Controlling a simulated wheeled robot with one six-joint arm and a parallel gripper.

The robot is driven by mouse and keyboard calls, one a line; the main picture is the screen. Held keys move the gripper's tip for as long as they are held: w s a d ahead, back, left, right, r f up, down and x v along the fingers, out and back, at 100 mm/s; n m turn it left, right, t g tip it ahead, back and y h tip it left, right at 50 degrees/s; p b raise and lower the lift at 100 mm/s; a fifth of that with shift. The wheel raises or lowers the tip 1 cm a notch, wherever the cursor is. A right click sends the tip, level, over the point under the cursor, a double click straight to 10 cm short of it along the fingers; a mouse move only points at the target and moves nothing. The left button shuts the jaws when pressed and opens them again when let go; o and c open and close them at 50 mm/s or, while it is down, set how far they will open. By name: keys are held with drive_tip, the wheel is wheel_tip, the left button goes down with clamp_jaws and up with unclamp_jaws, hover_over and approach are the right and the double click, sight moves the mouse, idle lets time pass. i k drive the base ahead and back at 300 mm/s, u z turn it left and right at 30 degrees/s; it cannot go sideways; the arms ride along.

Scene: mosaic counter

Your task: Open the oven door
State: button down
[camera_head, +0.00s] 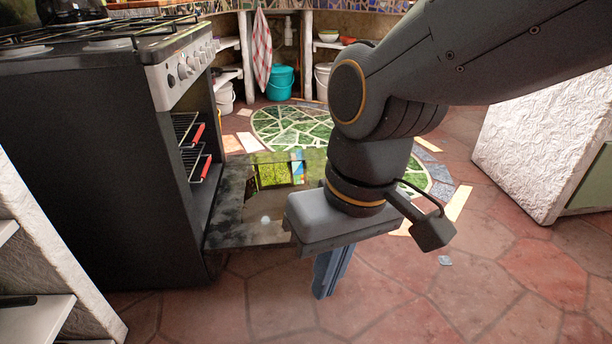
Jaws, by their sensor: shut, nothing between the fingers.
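The oven (95,140) is a black stove at the left with a white knob panel (184,66) on its front. Its door (235,220) is swung down and lies about level, extending to the right from the bottom of the oven front. The door's inner face is dark and glossy with reflections. Inside the open cavity are racks (193,150) with red grips. My gripper (330,275) points down at the door's outer end, with its blue-grey fingers together and empty. My gripper's body hides the door's far right edge and any handle; I cannot tell whether the fingers touch it.
White shelving (50,270) stands close at the lower left. A white textured counter block (545,140) stands at the right. Behind are a teal bucket (280,82) and a hanging checked towel (262,50). The stone floor (470,290) at the front right is mostly clear.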

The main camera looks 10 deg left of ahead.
sight(250, 208)
drive_tip(key=u, duration=0.3)
drive_tip(key=i, duration=1.2)
drive_tip(key=z, duration=0.4)
